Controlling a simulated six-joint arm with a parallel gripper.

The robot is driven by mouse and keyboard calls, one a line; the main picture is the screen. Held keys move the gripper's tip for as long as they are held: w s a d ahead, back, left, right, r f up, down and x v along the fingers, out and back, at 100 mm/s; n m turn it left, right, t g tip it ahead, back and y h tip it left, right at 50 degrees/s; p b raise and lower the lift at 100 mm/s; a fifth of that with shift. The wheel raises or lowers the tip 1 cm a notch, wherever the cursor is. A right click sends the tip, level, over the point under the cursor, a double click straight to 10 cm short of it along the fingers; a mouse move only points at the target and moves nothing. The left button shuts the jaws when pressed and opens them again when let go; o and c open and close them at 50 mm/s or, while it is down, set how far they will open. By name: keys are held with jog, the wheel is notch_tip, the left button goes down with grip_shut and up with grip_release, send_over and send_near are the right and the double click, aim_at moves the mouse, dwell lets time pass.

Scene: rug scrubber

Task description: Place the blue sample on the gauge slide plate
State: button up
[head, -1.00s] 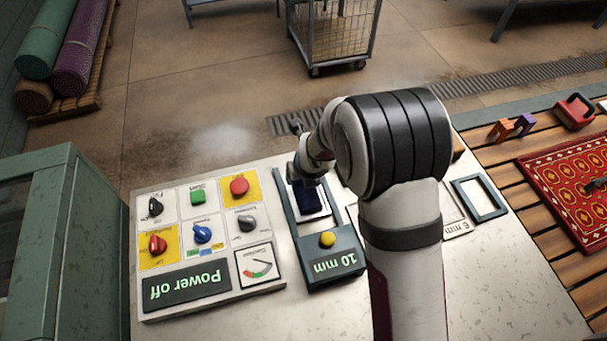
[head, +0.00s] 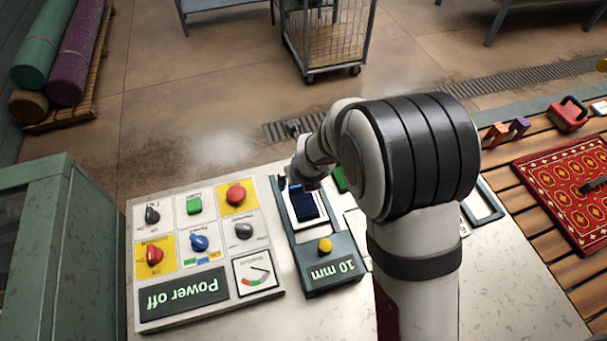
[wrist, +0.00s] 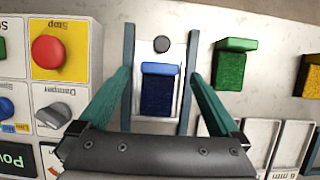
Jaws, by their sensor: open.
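The blue sample (head: 306,206) lies on the white slide plate (head: 317,220) of the gauge, between its two dark rails. In the wrist view the blue sample (wrist: 157,95) has a bright blue edge strip at its far end, with bare white slide plate (wrist: 172,50) beyond it. My gripper (wrist: 160,73) is open, its two teal fingers apart on either side of the sample, with visible gaps. In the head view my gripper (head: 297,184) is at the far end of the sample, partly hidden by my wrist. The gauge body (head: 320,262) reads 10 mm and has a yellow button.
A control panel (head: 210,295) reading Power off stands left of the gauge. Green (wrist: 233,65) and yellow (wrist: 309,75) samples lie to the right in the wrist view, near pale trays (wrist: 252,140). A patterned red rug (head: 570,180) lies on slats far right.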

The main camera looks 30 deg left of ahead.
aim_at(306, 207)
jog(key=v, duration=0.9)
jog(key=s+d+r+n, duration=0.2)
jog(key=d+n, duration=0.1)
jog(key=d, duration=0.2)
jog(key=s+d+r+n+g+h, duration=0.1)
jog(key=d+r+n, duration=0.15)
jog(key=d, duration=0.25)
jog(key=s+d+r+n, duration=0.1)
jog(key=s+d+n, duration=0.15)
jog(key=d, duration=0.25)
jog(key=s+d+r+n+g, duration=0.2)
jog(key=s+d+n, duration=0.7)
jog(key=s+n, duration=0.4)
jog(key=shift+s+d, duration=0.4)
jog(key=shift+s, duration=0.2)
